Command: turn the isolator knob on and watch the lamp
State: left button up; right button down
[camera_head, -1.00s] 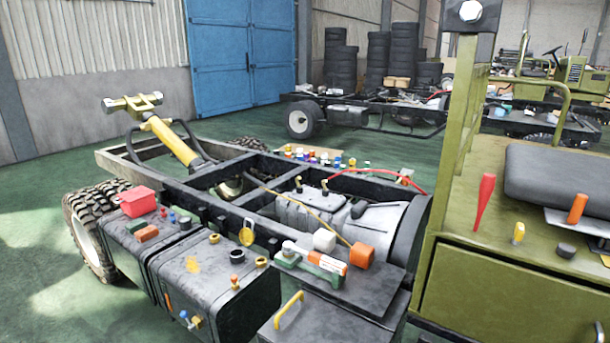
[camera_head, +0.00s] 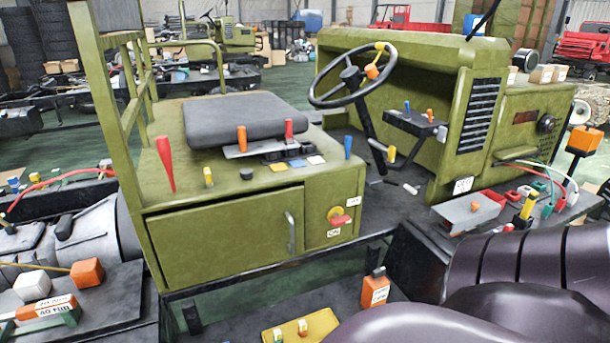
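The isolator knob (camera_head: 341,220) is a red handle on a round yellow plate. It sits on the green front panel under the seat, right of a drawer with a grey handle. A small white label (camera_head: 334,233) below it appears to read ON; another small label is at its upper right. The red handle points roughly sideways, to the right. No lit lamp is clear to me. An orange block on a dark post (camera_head: 584,139) at the far right could be a lamp, but I cannot tell. Neither of my grippers is in view.
The black seat (camera_head: 245,117) has levers around it. The steering wheel (camera_head: 352,75) stands behind to the right. Dark purple rounded shapes fill the lower right.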

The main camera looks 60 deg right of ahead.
aim_at(337, 220)
jog(key=z, duration=2.05)
